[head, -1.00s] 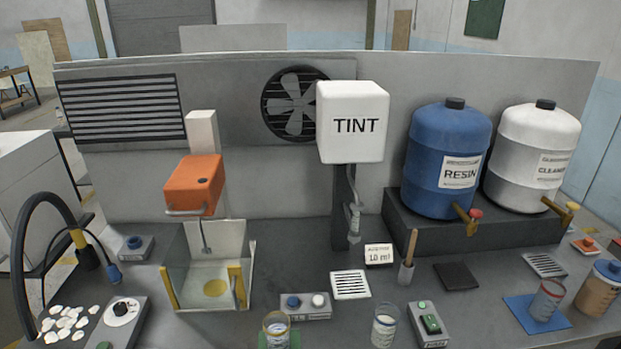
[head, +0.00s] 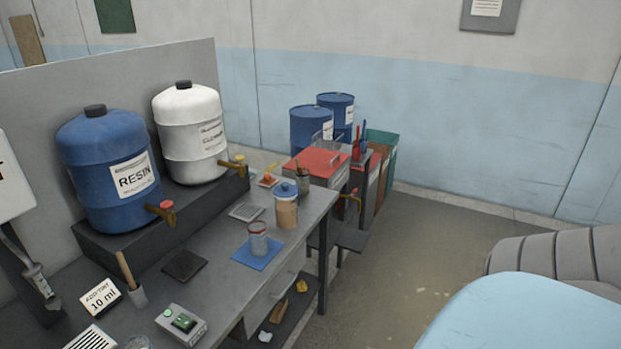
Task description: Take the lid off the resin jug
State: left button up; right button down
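A tan jug (head: 286,212) with a blue lid (head: 285,189) stands upright near the far right end of the grey bench. The lid sits on top of the jug. A large blue drum labelled RESIN (head: 108,170) with a dark cap and a tap stands on a dark raised step at the left. Neither of my grippers shows in the head view.
A clear cup (head: 258,240) stands on a blue mat (head: 257,254) just left of the jug. A white drum (head: 190,135) stands behind. A grey control box (head: 181,324) is on the near bench. Open floor (head: 400,240) lies right of the bench.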

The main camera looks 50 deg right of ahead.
aim_at(285, 190)
jog(key=z, duration=1.5)
jog(key=i+l+u, duration=0.1)
jog(key=i+l, duration=0.2)
jog(key=i+l+u, duration=0.1)
jog(key=i+l, duration=0.25)
jog(key=i+l+u, duration=0.1)
jog(key=i+l, duration=0.15)
jog(key=l, duration=0.2)
jog(key=i+l+u, duration=0.15)
jog(key=i+l, duration=0.15)
jog(key=i+l+u, duration=0.1)
jog(key=i+l, duration=0.15)
jog(key=l, duration=0.3)
jog(key=i+l+u, duration=0.1)
jog(key=i+l, duration=0.15)
jog(key=l, duration=0.2)
